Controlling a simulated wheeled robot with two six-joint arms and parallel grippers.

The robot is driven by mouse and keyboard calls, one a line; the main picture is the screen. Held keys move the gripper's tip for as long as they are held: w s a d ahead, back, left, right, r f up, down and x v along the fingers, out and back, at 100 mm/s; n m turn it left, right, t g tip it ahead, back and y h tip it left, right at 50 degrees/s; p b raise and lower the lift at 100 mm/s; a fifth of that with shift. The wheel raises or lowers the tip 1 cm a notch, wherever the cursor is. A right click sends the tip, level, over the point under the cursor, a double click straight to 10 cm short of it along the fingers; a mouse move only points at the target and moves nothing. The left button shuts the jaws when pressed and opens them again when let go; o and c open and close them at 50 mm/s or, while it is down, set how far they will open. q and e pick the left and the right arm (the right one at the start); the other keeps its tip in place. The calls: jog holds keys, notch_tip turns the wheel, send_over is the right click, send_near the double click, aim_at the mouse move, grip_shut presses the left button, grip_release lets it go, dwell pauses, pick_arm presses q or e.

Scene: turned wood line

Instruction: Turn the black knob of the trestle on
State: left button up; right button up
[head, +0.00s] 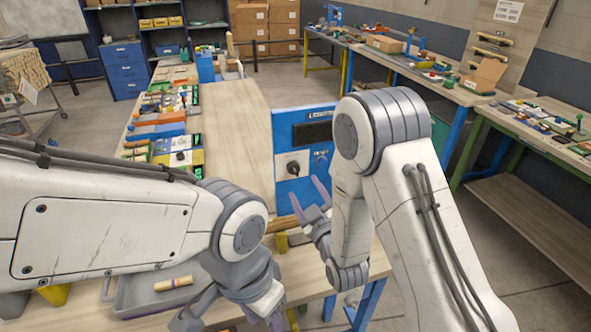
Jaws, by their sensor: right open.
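The black knob (293,168) sits on a white plate on the front of an upright blue panel (283,130), near the middle of the head view. The panel also carries a dark display window and a smaller blue dial to the right of the knob. My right gripper (308,202) is open and empty, its fingers pointing up toward the panel, just below and right of the knob and apart from it. My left gripper (235,318) is low at the bottom edge, partly cut off; its jaw state is unclear.
A grey tray (135,298) holding a turned wood piece (173,283) lies at front left. The wooden bench (235,120) runs back, with several coloured parts along its left side. My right arm hides part of the panel's right side. Other workbenches stand at the right.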

aim_at(295, 173)
jog(key=p+x, duration=0.2)
jog(key=x, duration=0.5)
jog(key=shift+w, duration=0.1)
jog(key=shift+w+a+p, duration=0.2)
jog(key=shift+w+p, duration=0.15)
jog(key=shift+w, duration=0.2)
grip_shut()
jog(key=shift+f, duration=0.1)
